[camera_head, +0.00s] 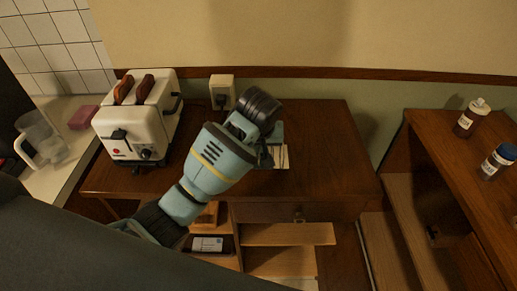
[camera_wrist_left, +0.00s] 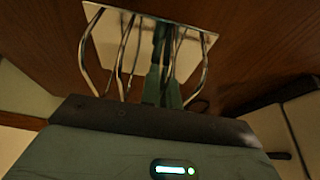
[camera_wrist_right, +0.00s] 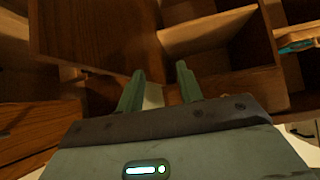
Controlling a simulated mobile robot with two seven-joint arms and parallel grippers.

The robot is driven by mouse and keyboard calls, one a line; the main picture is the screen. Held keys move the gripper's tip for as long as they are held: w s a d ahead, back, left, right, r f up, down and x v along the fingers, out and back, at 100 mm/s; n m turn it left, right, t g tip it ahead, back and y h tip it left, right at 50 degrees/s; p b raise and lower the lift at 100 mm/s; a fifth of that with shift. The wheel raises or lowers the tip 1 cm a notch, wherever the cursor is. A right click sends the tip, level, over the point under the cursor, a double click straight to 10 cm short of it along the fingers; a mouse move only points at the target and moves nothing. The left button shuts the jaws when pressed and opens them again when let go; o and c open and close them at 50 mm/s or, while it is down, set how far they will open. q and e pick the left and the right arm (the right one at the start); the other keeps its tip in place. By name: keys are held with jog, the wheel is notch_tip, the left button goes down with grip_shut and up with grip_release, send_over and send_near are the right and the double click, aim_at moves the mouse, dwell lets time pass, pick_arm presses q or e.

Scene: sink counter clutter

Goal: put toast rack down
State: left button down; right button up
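The toast rack (camera_wrist_left: 123,50) has bent metal wires on a pale square base. In the left wrist view its wires stand around my left gripper (camera_wrist_left: 165,60), whose fingers are close together on the rack's middle. In the head view my left gripper (camera_head: 272,145) is over the brown wooden cabinet top (camera_head: 325,150) and hides most of the rack; a pale piece of its base (camera_head: 281,158) shows. I cannot tell whether the base touches the wood. My right gripper (camera_wrist_right: 158,85) is open and empty, with its fingers apart near wooden shelving; it is not seen in the head view.
A white toaster (camera_head: 135,125) with two brown slices stands left of my left arm. A wall socket (camera_head: 222,92) is behind. A clear jug (camera_head: 40,138) and pink block (camera_head: 83,118) are far left. The cabinet top's right part is clear.

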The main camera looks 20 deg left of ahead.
pick_arm(q)
jog(key=shift+w+a, duration=0.2)
jog(key=shift+w, duration=0.35)
jog(key=shift+w+a, duration=0.2)
jog(key=shift+w, duration=0.35)
jog(key=shift+f, duration=1.75)
jog(key=shift+f, duration=0.1)
jog(key=c, duration=1.6)
grip_release()
jog(key=shift+f, duration=0.1)
jog(key=shift+c, duration=0.2)
jog(key=v, duration=0.9)
jog(key=shift+w, duration=0.1)
jog(key=shift+v, duration=1.05)
jog(key=shift+s+d+r, duration=0.1)
jog(key=shift+s+r, duration=0.25)
jog(key=shift+r, duration=0.2)
